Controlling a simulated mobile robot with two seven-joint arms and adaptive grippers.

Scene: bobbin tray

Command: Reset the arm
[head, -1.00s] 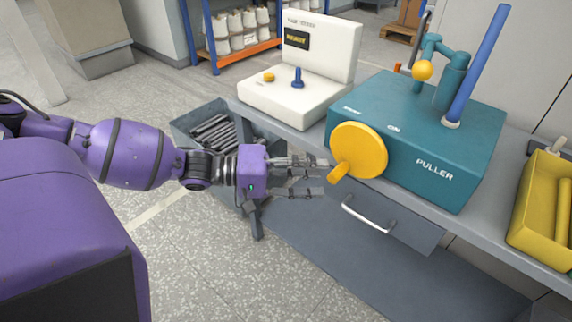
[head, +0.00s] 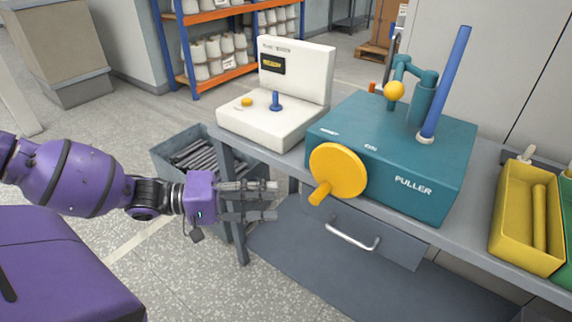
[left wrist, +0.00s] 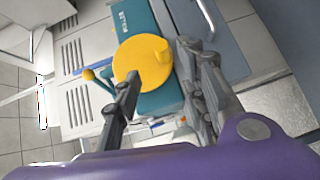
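My left gripper (head: 276,201) is open and empty, its fingers apart and pointing right. It hangs in front of the bench, left of the yellow crank wheel (head: 338,168) with its short handle, and does not touch it. The wheel is on the front of the teal puller box (head: 400,150), which bears a blue rod and a yellow-knobbed lever. In the left wrist view, the open fingers (left wrist: 160,64) frame the yellow wheel (left wrist: 140,58), with the teal box (left wrist: 135,18) behind. My right gripper is not in view.
A white tester (head: 270,120) with a blue peg stands on the bench left of the puller. A grey bin (head: 165,160) of dark rods is behind my left arm. A drawer handle (head: 352,236) juts out below the wheel. A yellow tray (head: 515,215) lies at right.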

